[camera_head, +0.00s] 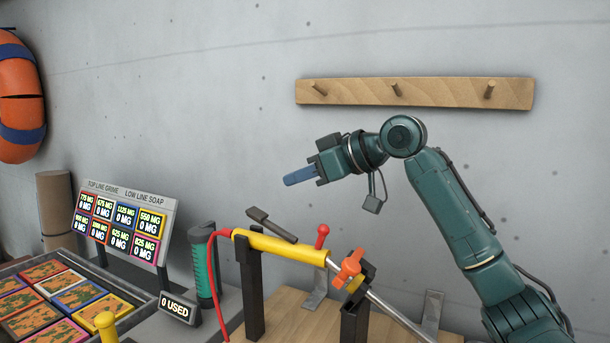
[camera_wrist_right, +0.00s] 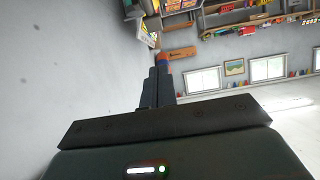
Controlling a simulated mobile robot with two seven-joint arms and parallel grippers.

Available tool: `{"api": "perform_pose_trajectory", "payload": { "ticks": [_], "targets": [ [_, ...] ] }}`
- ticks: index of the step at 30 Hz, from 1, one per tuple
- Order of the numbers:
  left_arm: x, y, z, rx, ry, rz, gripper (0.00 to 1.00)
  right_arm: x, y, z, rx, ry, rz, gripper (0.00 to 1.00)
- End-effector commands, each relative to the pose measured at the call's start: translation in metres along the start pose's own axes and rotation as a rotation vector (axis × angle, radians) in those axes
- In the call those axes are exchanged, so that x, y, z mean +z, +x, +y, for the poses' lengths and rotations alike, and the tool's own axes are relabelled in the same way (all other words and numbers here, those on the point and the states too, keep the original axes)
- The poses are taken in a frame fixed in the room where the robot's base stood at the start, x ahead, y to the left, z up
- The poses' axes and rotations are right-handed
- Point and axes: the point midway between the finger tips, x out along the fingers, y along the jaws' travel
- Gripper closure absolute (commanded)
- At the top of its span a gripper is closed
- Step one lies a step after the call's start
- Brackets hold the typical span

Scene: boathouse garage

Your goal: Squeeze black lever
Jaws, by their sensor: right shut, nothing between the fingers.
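The black lever (camera_head: 270,224) angles up from the yellow handle (camera_head: 280,248) of a wand held on two black posts in the head view. My right gripper (camera_head: 298,177) is above and slightly right of the lever in the picture, apart from it. Its blue fingers are together and empty, pointing left. The shut fingers also show in the wrist view (camera_wrist_right: 158,86), where the lever is not visible. My left gripper is in neither view.
An orange valve handle (camera_head: 348,267) and a red knob (camera_head: 322,232) sit on the wand's right part. A green cylinder (camera_head: 203,265), a display board (camera_head: 125,222) and a tray of dirty panels (camera_head: 140,295) stand left. A wooden peg rail (camera_head: 420,93) is on the wall.

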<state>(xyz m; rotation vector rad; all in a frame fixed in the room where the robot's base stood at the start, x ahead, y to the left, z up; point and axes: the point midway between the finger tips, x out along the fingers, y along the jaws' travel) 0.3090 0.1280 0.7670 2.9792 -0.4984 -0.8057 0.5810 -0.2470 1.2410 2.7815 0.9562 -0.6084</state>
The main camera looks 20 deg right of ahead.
Motion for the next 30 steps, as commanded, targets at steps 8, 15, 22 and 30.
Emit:
{"api": "perform_pose_trajectory", "payload": {
  "ticks": [8, 15, 22, 30],
  "targets": [
    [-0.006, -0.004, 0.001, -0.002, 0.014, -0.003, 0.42, -0.001, 0.060, -0.001, -0.003, 0.001, 0.000, 1.00],
    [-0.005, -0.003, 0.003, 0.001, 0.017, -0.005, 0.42, 0.023, 0.084, 0.000, 0.000, 0.000, -0.001, 1.00],
    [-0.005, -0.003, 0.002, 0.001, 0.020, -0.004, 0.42, 0.028, 0.089, 0.000, 0.000, -0.001, 0.001, 1.00],
    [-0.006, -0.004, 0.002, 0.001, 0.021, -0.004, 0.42, 0.028, 0.088, -0.001, 0.000, -0.001, -0.002, 1.00]
  ]
}}
